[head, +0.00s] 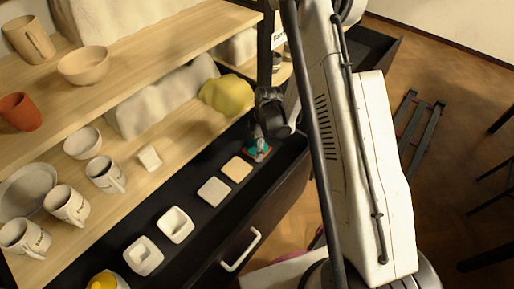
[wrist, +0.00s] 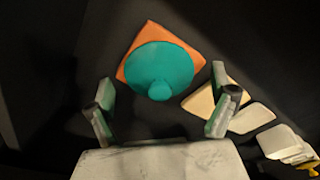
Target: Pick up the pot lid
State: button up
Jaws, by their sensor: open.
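The pot lid (wrist: 160,66) is a teal disc with a small round knob. In the wrist view it lies on an orange square tile (wrist: 127,68) on the black surface. In the head view the teal lid (head: 260,146) shows only partly, below the end of my arm. My gripper (wrist: 165,103) is open and empty, with its two fingers apart at the near side of the lid. The knob lies between the fingers' directions, a little beyond the tips. I see no contact between fingers and lid.
A cream tile (head: 236,169) and a grey-white tile (head: 213,191) lie in a row beside the lid. White square dishes (head: 175,225) follow further along. Wooden shelves (head: 150,62) with mugs, bowls and a yellow lump (head: 228,95) rise behind. Black surface to the lid's left is clear.

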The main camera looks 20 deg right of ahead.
jog(key=c, duration=1.3)
jog(key=shift+o, duration=0.2)
jog(key=shift+r, duration=0.1)
